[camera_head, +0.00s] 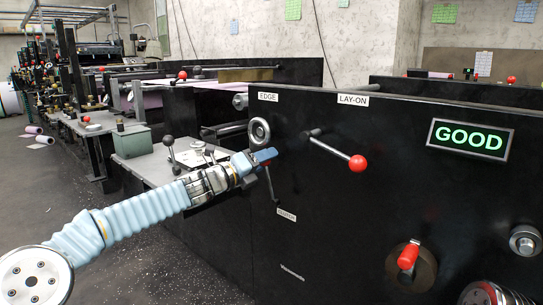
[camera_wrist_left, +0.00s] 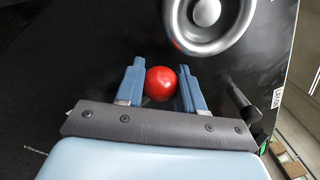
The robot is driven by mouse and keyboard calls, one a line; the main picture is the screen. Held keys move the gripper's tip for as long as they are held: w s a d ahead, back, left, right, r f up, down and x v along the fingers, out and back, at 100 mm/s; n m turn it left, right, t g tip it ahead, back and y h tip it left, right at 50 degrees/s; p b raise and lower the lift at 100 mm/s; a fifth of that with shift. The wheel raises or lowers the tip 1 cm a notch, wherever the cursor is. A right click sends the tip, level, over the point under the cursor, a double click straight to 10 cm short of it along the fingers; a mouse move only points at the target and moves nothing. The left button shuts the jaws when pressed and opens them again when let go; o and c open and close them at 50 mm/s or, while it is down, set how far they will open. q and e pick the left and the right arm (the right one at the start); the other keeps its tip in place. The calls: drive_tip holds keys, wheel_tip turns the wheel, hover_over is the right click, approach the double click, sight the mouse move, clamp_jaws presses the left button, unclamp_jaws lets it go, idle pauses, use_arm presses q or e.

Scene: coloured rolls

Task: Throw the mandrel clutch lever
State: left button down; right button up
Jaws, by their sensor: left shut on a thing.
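My left gripper (camera_head: 265,157) reaches the black machine panel from the left, below the round handwheel (camera_head: 260,131). It is shut on a red ball knob (camera_wrist_left: 160,84), which sits between the two blue fingers in the left wrist view. In the head view the gripper hides the knob. A thin dark lever rod (camera_head: 272,184) runs down from the gripper, tilted slightly right at its lower end. A small label (camera_head: 286,214), hard to read, sits just below the rod. My right gripper is not in view.
A longer lever with a red ball (camera_head: 357,163) sticks out under the LAY-ON label (camera_head: 353,99). A red handle (camera_head: 408,256) is lower right. A lit GOOD sign (camera_head: 470,138) is on the panel. A grey bench (camera_head: 152,166) with a black-knobbed lever stands left.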

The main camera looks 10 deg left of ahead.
use_arm(q)
drive_tip(key=shift+w+a+f+n+p, duration=0.3)
drive_tip(key=shift+w+a+n, duration=0.1)
drive_tip(key=shift+a+n, duration=0.25)
drive_tip(key=c, duration=0.7)
unclamp_jaws()
drive_tip(key=shift+c, duration=0.2)
drive_tip(key=shift+s+a, duration=0.2)
drive_tip(key=shift+s, duration=0.05)
drive_tip(key=b+v, duration=0.1)
drive_tip(key=v, duration=1.2)
drive_tip(key=shift+b, duration=0.3)
drive_tip(key=shift+s+f, duration=0.1)
